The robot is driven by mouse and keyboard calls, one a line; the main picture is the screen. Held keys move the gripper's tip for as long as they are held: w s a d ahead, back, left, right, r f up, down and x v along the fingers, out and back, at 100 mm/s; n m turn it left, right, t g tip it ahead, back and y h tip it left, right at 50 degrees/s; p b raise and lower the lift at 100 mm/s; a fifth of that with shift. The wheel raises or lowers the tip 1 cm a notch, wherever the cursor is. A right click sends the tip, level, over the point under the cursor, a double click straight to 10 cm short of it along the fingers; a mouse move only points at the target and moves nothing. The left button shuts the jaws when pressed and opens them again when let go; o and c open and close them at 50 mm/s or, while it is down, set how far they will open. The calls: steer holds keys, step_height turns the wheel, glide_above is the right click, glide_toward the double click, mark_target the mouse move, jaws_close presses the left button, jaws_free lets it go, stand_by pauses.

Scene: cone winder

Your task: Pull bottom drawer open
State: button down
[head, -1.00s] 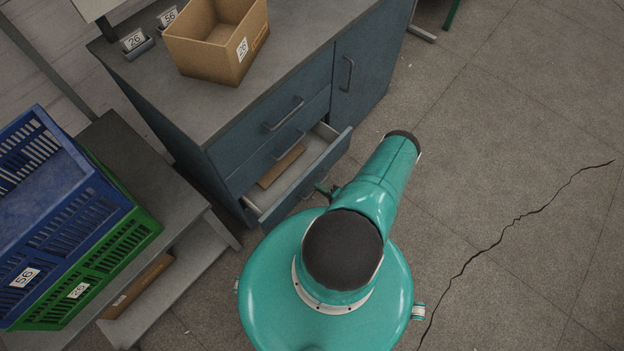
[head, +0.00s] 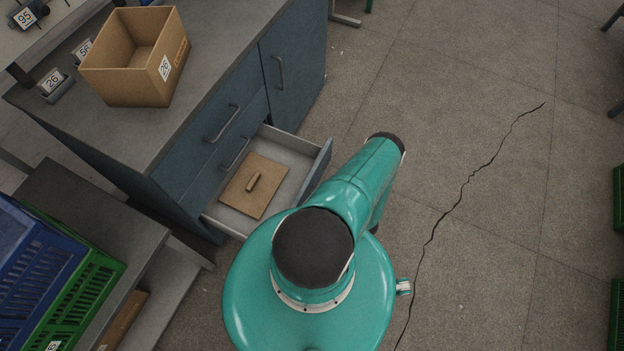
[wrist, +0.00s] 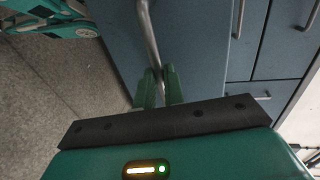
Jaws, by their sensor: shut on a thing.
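The bottom drawer (head: 288,152) of the blue-grey cabinet stands well open in the head view. A flat brown board (head: 253,186) with a small peg-like grip lies inside it. In the wrist view my gripper (wrist: 157,76) is shut on the drawer's grey bar handle (wrist: 148,34), with the green fingers on either side of the bar. The blue drawer front (wrist: 195,40) is just beyond the fingers. In the head view my arm hides the gripper, the handle and part of the drawer front.
A cardboard box (head: 136,88) sits on the cabinet's grey top (head: 200,72). Blue (head: 30,255) and green (head: 95,280) crates stand on a low bench at left. Open floor (head: 470,215) with a long crack lies at right.

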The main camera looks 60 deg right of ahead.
steer(key=c, duration=1.5)
jaws_free()
steer(key=shift+s, duration=0.2)
steer(key=v, duration=1.3)
steer(key=shift+s, duration=0.3)
steer(key=shift+r, duration=0.1)
